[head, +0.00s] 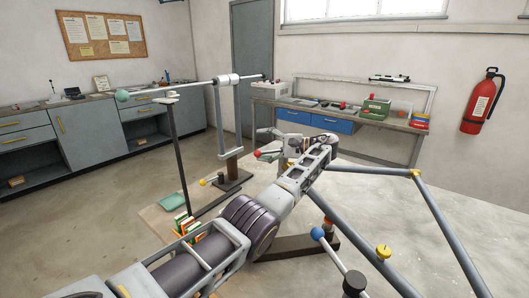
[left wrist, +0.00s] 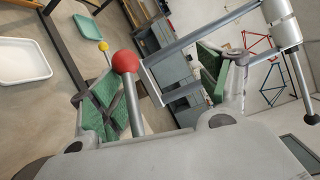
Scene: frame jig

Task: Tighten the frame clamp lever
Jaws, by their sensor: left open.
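A lever with a red ball knob (head: 257,153) stands at the gripper's fingertips in the head view. In the left wrist view the red knob (left wrist: 125,62) and its grey rod rise between the two green-padded fingers, nearer the left finger. My left gripper (head: 275,144) is open around the rod; I cannot tell whether a pad touches it. Its fingers also show in the left wrist view (left wrist: 158,92). The lever's base is hidden by the gripper. A grey upright frame (head: 221,120) with a white clamp body (head: 228,79) stands behind. My right gripper does not show.
A second lever with a yellow ball (head: 203,182) is left of the gripper. Grey-blue tubes (head: 445,230) cross the right foreground. A workbench (head: 345,120) stands behind.

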